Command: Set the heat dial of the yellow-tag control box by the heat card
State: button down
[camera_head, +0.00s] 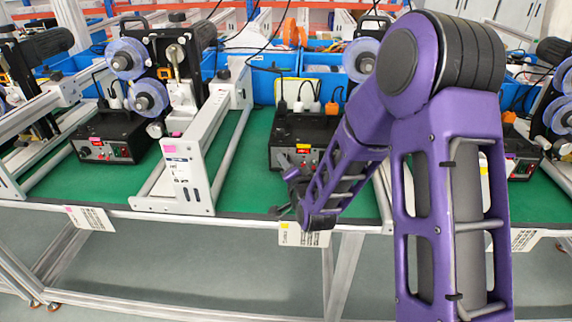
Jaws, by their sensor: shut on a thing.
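The black control box (318,130) stands on the green bench top in the middle, with a small yellow tag (303,146) and a red switch on its front. My gripper (286,168) is at the left part of this front, small and dark in the picture. Its jaws are shut at the dial's place, and they and my wrist hide the heat dial, so its setting cannot be read. A white card (304,238) with a yellow patch hangs from the bench edge below the box. Its print is too small to read, and my wrist covers part of its top.
Another control box (108,138) stands at the left, with a pink-marked card (90,218) below it. A third box (522,155) is partly behind my arm at right. A white metal frame (188,172) rises left of the middle box. Blue bins stand behind.

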dwell(0.3)
jog(key=c, duration=0.8)
grip_release()
jog(key=shift+c, duration=0.2)
